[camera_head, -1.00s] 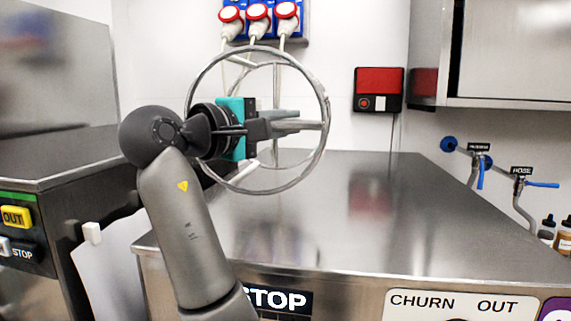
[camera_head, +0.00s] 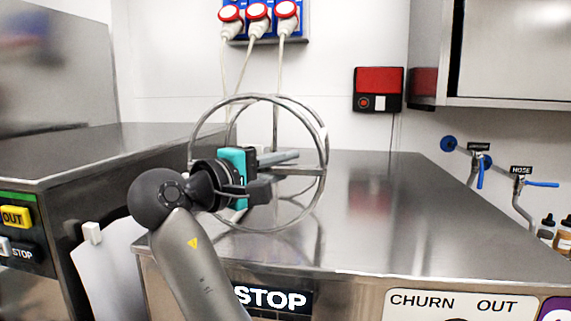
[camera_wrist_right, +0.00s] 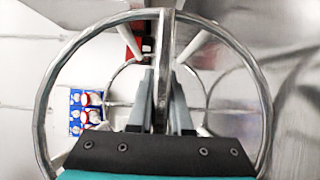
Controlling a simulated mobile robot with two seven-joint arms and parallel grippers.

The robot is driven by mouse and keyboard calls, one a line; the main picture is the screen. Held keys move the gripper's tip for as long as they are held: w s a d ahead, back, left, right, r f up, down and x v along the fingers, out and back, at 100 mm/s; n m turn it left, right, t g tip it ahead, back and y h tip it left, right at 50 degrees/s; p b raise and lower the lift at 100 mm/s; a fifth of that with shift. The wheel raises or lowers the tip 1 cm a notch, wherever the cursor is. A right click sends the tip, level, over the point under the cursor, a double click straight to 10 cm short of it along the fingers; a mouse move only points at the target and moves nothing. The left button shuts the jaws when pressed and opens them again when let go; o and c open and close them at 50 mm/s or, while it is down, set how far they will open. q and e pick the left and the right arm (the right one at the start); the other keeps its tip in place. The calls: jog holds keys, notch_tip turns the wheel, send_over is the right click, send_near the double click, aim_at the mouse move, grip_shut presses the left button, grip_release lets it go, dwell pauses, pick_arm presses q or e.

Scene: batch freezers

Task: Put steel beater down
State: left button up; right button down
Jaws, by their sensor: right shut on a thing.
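The steel beater (camera_head: 326,148), a frame of round metal hoops joined by bars, stands upright at the left part of the steel machine top (camera_head: 400,235). Its lower rim is at the level of the top; I cannot tell whether it touches. My right gripper (camera_head: 285,160) reaches into the hoops from the left and is shut on the beater's bar. In the right wrist view the beater (camera_wrist_right: 262,85) rings the gripper (camera_wrist_right: 160,100), whose two fingers close on the middle bar. My left gripper is not in view.
The machine top is clear to the right of the beater. Another steel machine (camera_head: 80,155) stands at the left, across a gap. A red and black box (camera_head: 378,90) and plugged sockets (camera_head: 258,22) are on the wall. Hose taps (camera_head: 480,162) are at the right.

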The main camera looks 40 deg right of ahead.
jog(key=c, duration=0.8)
grip_release()
jog(key=shift+f, duration=0.1)
jog(key=shift+c, duration=0.2)
jog(key=s+a+b, duration=0.1)
jog(key=a+b, duration=0.1)
jog(key=a, duration=1)
jog(key=shift+s, duration=0.35)
